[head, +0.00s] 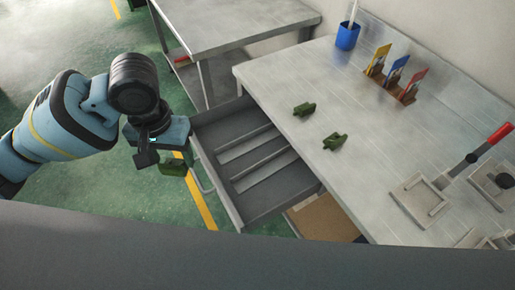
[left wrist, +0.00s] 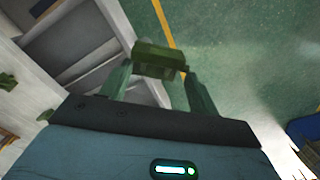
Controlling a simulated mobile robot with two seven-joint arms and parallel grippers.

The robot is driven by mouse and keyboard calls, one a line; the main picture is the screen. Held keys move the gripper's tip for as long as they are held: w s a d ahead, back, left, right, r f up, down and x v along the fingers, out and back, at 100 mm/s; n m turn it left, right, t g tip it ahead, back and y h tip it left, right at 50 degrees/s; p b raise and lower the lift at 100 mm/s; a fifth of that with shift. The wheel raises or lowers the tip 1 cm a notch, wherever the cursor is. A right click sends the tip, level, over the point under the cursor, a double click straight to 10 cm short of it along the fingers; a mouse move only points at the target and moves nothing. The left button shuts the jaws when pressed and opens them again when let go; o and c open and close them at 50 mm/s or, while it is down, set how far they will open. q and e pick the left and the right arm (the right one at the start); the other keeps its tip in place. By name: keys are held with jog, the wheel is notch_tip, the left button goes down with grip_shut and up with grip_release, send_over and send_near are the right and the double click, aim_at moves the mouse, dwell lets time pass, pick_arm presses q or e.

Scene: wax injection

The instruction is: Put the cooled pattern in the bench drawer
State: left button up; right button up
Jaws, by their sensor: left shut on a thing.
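My left gripper (head: 160,160) is shut on a green wax pattern (head: 173,167), which also shows between the fingers in the left wrist view (left wrist: 158,60). In the head view, the gripper and pattern are just left of the open bench drawer (head: 222,201), near its front and handle, over the green floor. The drawer is pulled out from the bench. It has several long dividers, and I see no pattern in it. Two other green patterns, one nearer the back (head: 304,109) and one nearer the front (head: 335,141), lie on the bench top. My right gripper is not in view.
The steel bench (head: 285,78) holds a blue cup (head: 347,36), colored cards in brown holders (head: 396,72), and a mold press with a red-handled lever (head: 499,133). A second table (head: 225,28) stands behind. A cardboard-colored box (head: 322,220) is below the bench.

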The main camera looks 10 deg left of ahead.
pick_arm(q)
jog(key=w+d+f+m, duration=0.25)
jog(key=d+m, duration=0.35)
jog(key=m, duration=0.4)
jog(key=m+b, duration=0.2)
jog(key=m, duration=3)
send_over(268, 196)
notch_tip(268, 196, down, 9)
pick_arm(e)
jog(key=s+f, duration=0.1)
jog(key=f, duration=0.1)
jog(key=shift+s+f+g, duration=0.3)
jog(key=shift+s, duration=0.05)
pick_arm(q)
jog(key=shift+w+f, duration=0.1)
jog(key=shift+f, duration=4.85)
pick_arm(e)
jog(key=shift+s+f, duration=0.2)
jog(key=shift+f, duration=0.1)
pick_arm(q)
jog(key=shift+f, duration=0.25)
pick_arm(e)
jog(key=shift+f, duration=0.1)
